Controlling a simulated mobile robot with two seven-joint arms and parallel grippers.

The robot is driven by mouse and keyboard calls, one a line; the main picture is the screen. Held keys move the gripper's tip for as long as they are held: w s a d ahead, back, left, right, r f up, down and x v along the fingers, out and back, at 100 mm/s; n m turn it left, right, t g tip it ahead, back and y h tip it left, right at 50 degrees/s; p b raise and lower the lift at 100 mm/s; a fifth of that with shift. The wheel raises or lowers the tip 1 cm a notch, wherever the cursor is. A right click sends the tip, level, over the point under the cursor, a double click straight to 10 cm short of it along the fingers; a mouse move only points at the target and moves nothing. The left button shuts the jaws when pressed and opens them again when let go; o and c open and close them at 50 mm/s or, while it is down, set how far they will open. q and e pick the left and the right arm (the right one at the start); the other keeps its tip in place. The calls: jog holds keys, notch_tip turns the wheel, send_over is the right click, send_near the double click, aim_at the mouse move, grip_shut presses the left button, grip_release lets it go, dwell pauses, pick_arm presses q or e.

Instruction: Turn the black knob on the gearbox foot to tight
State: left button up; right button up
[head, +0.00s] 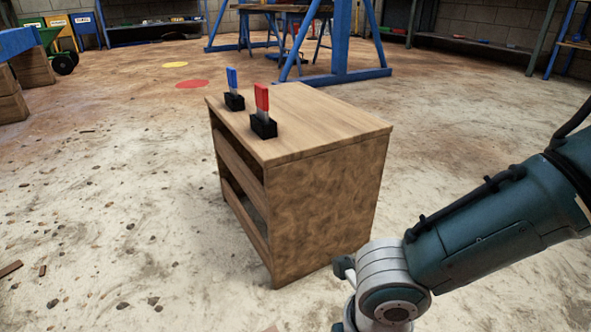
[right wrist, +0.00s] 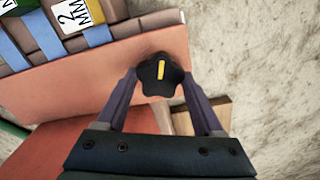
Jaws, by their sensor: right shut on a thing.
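The black knob (right wrist: 152,75) shows in the right wrist view, a lobed knob with a yellow bar that stands nearly upright in the picture. It sits in front of a salmon-red surface (right wrist: 95,85). My right gripper (right wrist: 160,78) has a finger on each side of the knob and is shut on it. The parts of the knob behind the fingertips are hidden. In the head view my right arm comes in from the right, and its gripper is out of the picture. My left gripper is in neither view.
A wooden cabinet (head: 325,200) stands ahead, with a blue-handled tool (head: 232,78) and a red-handled tool (head: 262,98) in black holders on top. A blue frame (head: 340,50) stands behind. The floor left of the cabinet is mostly clear. A white label (right wrist: 78,14) shows above the red surface.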

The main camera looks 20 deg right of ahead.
jog(key=shift+m, duration=0.3)
jog(key=m+p, duration=0.1)
jog(key=m, duration=0.3)
jog(key=m+p, duration=0.1)
jog(key=m, duration=0.4)
jog(key=m+p, duration=0.1)
jog(key=m, duration=0.4)
jog(key=shift+m, duration=0.4)
jog(key=m+p, duration=0.1)
jog(key=m, duration=0.3)
jog(key=shift+m, duration=0.4)
